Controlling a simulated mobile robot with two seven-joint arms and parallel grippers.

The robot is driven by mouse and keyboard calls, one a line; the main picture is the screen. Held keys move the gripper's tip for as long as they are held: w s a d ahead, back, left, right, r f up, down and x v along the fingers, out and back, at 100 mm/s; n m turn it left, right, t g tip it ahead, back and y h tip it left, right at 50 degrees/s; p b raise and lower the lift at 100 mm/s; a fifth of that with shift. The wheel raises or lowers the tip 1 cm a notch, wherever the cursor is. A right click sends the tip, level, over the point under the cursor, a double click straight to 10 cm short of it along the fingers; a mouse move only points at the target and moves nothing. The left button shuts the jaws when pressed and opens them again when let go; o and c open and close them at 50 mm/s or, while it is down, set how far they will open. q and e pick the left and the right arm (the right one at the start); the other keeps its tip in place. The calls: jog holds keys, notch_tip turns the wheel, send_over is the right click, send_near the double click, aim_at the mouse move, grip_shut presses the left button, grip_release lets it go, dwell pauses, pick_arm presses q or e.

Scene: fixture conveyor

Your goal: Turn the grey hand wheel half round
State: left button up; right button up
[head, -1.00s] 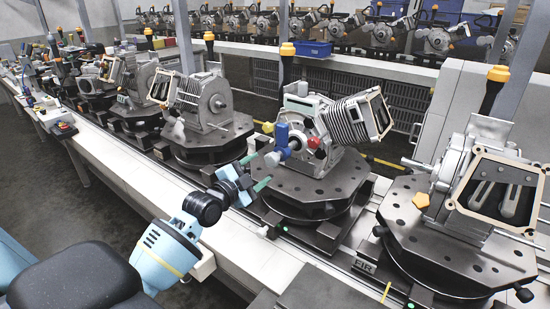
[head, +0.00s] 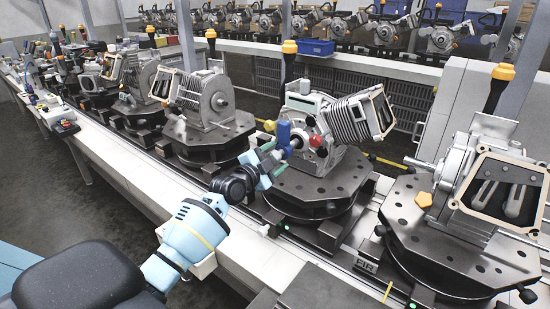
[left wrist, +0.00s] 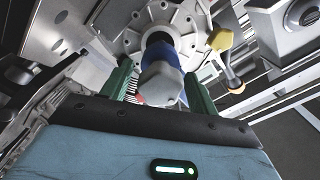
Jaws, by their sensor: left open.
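In the left wrist view, a grey rounded piece (left wrist: 160,84), which looks like the hand wheel, stands out on a blue stem (left wrist: 160,52) from a round grey machine flange. My left gripper (left wrist: 158,76) is open, with one green finger on each side of the grey piece. I cannot tell whether the fingers touch it. In the head view, the left gripper (head: 269,160) is at the front of the middle machine (head: 345,118), just below a blue handle (head: 284,133); the grey piece is largely hidden there. My right gripper is not in view.
A red knob (head: 316,141) and a yellow knob (head: 270,125) sit close to the gripper. The middle machine stands on a dark round fixture (head: 320,190). Similar machines stand on both sides along the conveyor. The floor at left is clear.

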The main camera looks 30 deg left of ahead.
pick_arm(q)
jog(key=c, duration=1)
jog(key=shift+n, duration=0.5)
